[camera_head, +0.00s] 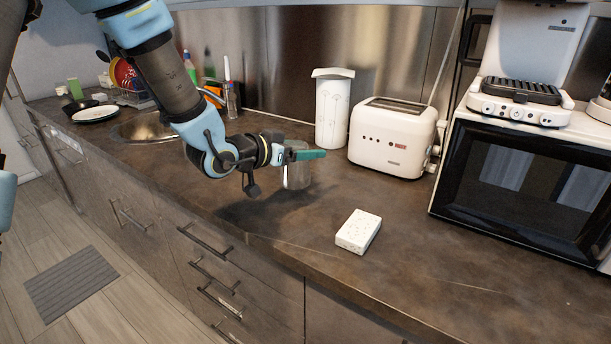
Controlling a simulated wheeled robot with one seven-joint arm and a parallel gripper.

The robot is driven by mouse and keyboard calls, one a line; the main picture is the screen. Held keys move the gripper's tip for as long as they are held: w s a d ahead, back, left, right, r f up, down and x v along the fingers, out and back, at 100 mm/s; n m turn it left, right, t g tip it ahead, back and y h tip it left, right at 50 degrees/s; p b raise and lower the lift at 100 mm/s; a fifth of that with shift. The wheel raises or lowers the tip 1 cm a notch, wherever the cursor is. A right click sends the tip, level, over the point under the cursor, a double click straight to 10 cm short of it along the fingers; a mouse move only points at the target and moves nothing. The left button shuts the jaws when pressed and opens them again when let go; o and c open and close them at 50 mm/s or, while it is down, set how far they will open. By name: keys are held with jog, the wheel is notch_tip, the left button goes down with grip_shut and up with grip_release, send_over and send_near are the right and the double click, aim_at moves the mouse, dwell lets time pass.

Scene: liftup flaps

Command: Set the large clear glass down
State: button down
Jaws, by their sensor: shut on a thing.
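The large clear glass (297,176) is in the middle of the head view, upright or nearly so, over the dark countertop. My gripper (303,155) is shut on the glass near its upper part, with a teal finger across it. The finger and wrist hide part of the glass. I cannot tell whether its base touches the counter. A dark shadow lies on the countertop (240,212) below my wrist and the glass.
A white speckled block (358,231) lies to the right near the front edge. A white canister (332,110), a toaster (393,136) and a microwave (525,185) stand behind and to the right. Bare counter surrounds the block.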

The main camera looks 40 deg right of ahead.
aim_at(305, 171)
jog(key=shift+f+p, duration=0.45)
jog(key=shift+f, duration=2.35)
jog(key=shift+f, duration=0.2)
grip_release()
jog(key=shift+r, duration=0.1)
jog(key=shift+r, duration=0.25)
jog(key=b+v, duration=0.3)
jog(key=v, duration=0.9)
jog(key=shift+f, duration=0.1)
